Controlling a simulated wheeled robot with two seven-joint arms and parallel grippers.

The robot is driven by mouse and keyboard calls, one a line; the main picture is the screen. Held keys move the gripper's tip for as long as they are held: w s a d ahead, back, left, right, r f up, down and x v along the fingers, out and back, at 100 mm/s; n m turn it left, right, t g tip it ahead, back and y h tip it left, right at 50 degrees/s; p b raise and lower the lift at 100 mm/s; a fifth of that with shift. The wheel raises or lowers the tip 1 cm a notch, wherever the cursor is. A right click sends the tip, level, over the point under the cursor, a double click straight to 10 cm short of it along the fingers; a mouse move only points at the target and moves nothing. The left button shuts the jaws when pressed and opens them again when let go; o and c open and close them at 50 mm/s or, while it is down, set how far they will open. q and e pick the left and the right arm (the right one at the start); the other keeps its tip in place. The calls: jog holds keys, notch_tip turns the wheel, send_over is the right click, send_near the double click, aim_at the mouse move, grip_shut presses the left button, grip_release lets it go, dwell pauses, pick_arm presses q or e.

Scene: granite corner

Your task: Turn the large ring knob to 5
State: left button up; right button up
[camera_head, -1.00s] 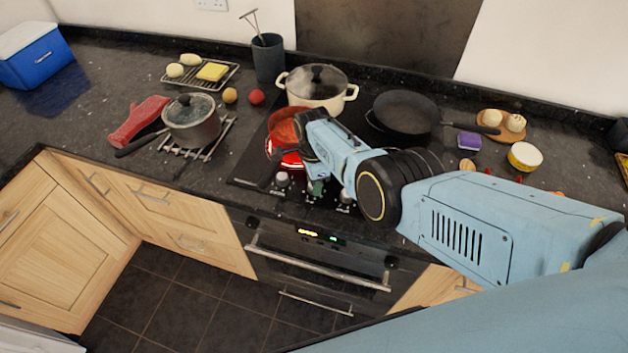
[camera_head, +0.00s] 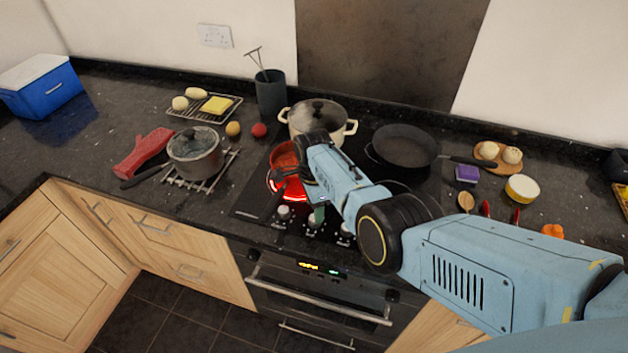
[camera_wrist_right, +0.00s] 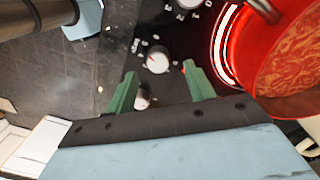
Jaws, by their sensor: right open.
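A row of white control knobs sits along the front edge of the black hob, with the left knob (camera_head: 284,212), the middle knob (camera_head: 313,223) and the right knob (camera_head: 345,229) showing. I cannot tell from the labels which is the large ring knob. My right gripper (camera_head: 318,212) hangs over the middle of the row, partly hidden by its own wrist. In the right wrist view its green fingers are apart and empty (camera_wrist_right: 159,69). A white knob with printed numbers (camera_wrist_right: 157,60) appears between the fingertips; contact cannot be told. My left gripper is out of view.
A red pan (camera_head: 286,158) stands on a glowing ring close to the gripper, its handle reaching toward the knobs. A cream pot (camera_head: 316,122) and a black frying pan (camera_head: 404,146) stand behind. The oven handle (camera_head: 310,292) runs below. A grey saucepan (camera_head: 195,153) stands left.

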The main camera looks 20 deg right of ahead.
notch_tip(320, 180, up, 10)
jog(key=shift+f, duration=0.25)
jog(key=shift+w+f, duration=0.1)
dwell(0.5)
